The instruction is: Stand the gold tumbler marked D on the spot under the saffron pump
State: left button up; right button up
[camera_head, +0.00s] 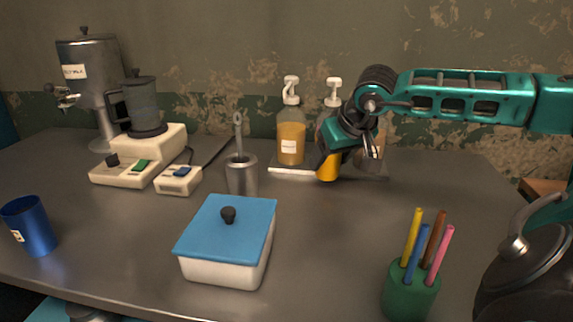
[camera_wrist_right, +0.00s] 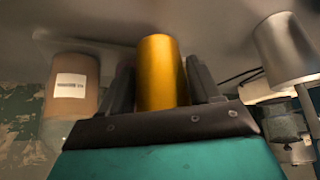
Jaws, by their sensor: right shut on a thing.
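The gold tumbler (camera_head: 328,168) is in my right gripper (camera_head: 331,155), at the front edge of the pump stand (camera_head: 282,171). In the right wrist view the gold tumbler (camera_wrist_right: 162,75) sits between the two dark fingers, which are shut on it. No letter shows on its visible side. A pump bottle with saffron-yellow contents (camera_head: 291,143) stands just left of the gripper. A second pump bottle (camera_head: 333,92) is mostly hidden behind the gripper. The spot under the pump cannot be made out. My left gripper is not in view.
A metal cup (camera_head: 242,179) with a tool stands left of the pumps. A blue-lidded box (camera_head: 228,247), a blue tumbler (camera_head: 30,228), a pen holder (camera_head: 410,291) and a dark kettle (camera_head: 527,277) are nearer. Appliances (camera_head: 140,140) stand at left. The table's middle right is clear.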

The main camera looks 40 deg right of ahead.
jog(key=shift+w+a+r, duration=0.15)
jog(key=shift+w+a, duration=0.4)
jog(key=shift+w, duration=0.3)
jog(key=w+a, duration=0.1)
jog(key=w, duration=0.1)
jog(key=w+a+p, duration=0.1)
jog(key=w, duration=0.1)
jog(key=w+a+p, duration=0.1)
jog(key=w+a, duration=0.1)
jog(key=shift+w, duration=0.2)
jog(key=shift+f+b, duration=0.4)
jog(key=shift+f, duration=1.4)
jog(key=shift+f, duration=0.1)
jog(key=o, duration=1.3)
jog(key=shift+s+r, duration=0.1)
jog(key=shift+r, duration=0.15)
jog(key=p+v, duration=0.1)
jog(key=v, duration=1)
jog(key=shift+s+a+r+p, duration=0.1)
jog(key=shift+s+r+p, duration=0.1)
jog(key=shift+p, duration=0.2)
